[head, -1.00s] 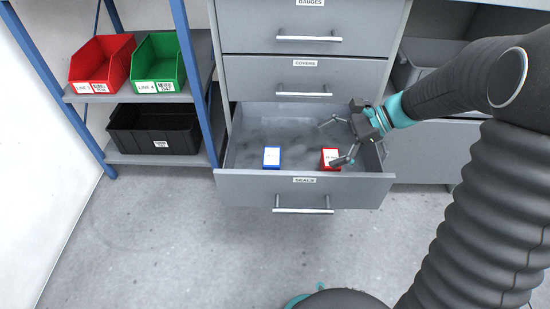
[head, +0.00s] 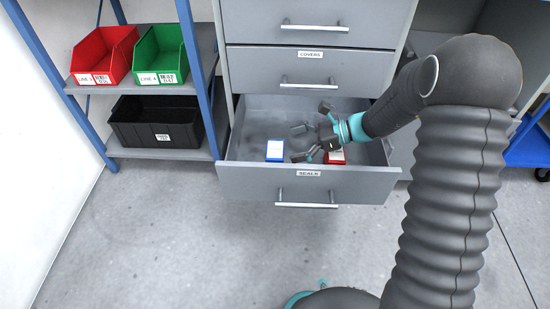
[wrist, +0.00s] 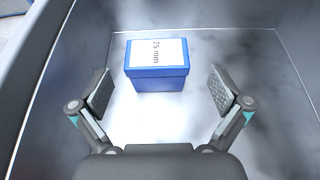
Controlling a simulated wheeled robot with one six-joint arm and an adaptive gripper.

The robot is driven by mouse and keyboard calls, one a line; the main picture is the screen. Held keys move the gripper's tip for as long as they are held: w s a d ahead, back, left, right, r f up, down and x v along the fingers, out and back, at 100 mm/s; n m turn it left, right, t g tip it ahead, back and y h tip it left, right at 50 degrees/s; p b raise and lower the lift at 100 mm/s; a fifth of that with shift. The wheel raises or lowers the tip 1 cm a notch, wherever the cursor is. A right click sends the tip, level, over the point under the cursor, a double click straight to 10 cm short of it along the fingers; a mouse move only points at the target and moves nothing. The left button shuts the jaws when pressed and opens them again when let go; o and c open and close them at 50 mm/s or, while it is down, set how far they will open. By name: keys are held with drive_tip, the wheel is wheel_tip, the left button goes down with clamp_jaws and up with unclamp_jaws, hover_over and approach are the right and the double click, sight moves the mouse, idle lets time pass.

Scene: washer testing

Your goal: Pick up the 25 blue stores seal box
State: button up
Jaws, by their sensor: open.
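The blue box (head: 275,151) with a white top label stands in the open drawer marked SEALS (head: 255,184), near its front wall. In the wrist view the blue box (wrist: 157,72) shows a label reading "25 mm" and sits between and beyond the fingers. My gripper (head: 297,143) is in the drawer area, just right of the blue box. In the wrist view my gripper (wrist: 160,90) is open and empty, with one finger on each side of the box's line and apart from it.
A red box (head: 335,158) stands in the drawer to the right, partly hidden by my gripper. Closed drawers (head: 305,70) are above. A blue-framed shelf at left holds a red bin (head: 100,58), a green bin (head: 160,58) and a black crate (head: 155,125).

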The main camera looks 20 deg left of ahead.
sight(277, 149)
drive_tip(key=shift+s+b+x, duration=0.2)
drive_tip(key=shift+b+x, duration=0.25)
drive_tip(key=shift+x, duration=2.5)
drive_tip(key=shift+d, duration=0.1)
drive_tip(key=c, duration=1)
